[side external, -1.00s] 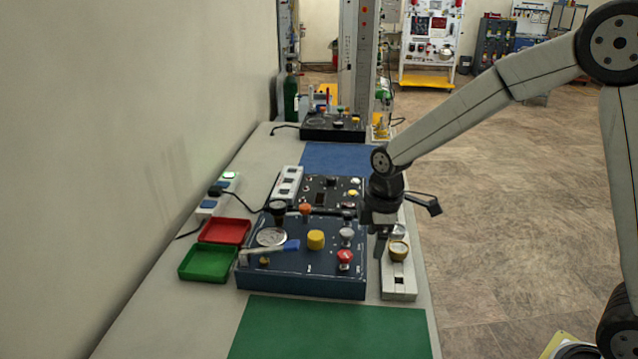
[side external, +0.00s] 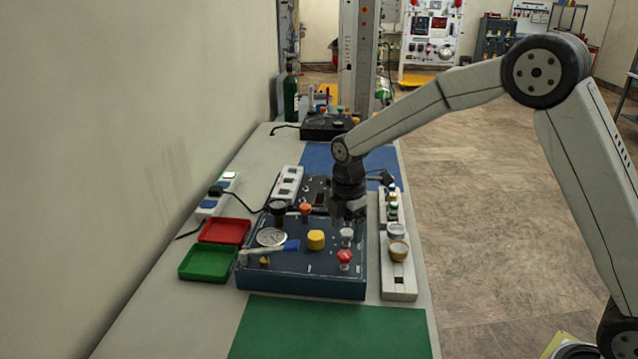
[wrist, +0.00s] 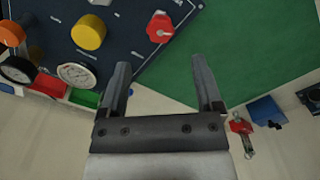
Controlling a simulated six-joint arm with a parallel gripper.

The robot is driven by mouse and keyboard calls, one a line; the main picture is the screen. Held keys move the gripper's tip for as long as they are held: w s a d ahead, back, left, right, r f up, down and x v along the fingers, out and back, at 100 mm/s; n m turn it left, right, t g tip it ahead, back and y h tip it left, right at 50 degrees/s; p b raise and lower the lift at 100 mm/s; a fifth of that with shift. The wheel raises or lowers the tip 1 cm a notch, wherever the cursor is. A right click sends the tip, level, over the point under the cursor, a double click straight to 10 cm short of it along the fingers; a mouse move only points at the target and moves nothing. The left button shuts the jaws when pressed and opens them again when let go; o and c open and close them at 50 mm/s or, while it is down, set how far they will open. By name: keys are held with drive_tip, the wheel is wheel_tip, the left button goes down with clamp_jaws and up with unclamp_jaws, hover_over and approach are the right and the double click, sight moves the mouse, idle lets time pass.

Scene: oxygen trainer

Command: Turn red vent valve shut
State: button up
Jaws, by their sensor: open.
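The red vent valve (side external: 344,256) is a small red knob at the front right of the dark blue panel (side external: 300,286). In the wrist view the red knob (wrist: 160,27) is at the top middle, beyond and roughly between my fingertips. My gripper (side external: 348,222) points down over the right part of the panel, behind the red knob and apart from it. In the wrist view its two fingers (wrist: 160,66) are spread with nothing between them. A grey knob (side external: 346,236) sits just behind the red one, close to my gripper in the side view.
A yellow knob (side external: 316,240), an orange knob (side external: 305,209) and a gauge (side external: 271,237) stand on the panel. A white rail with round fittings (side external: 399,281) lies to the right. Red (side external: 224,231) and green (side external: 208,263) trays lie left. The green mat (side external: 330,325) in front is clear.

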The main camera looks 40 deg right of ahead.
sight(345, 254)
drive_tip(key=shift+f, duration=3.45)
clamp_jaws()
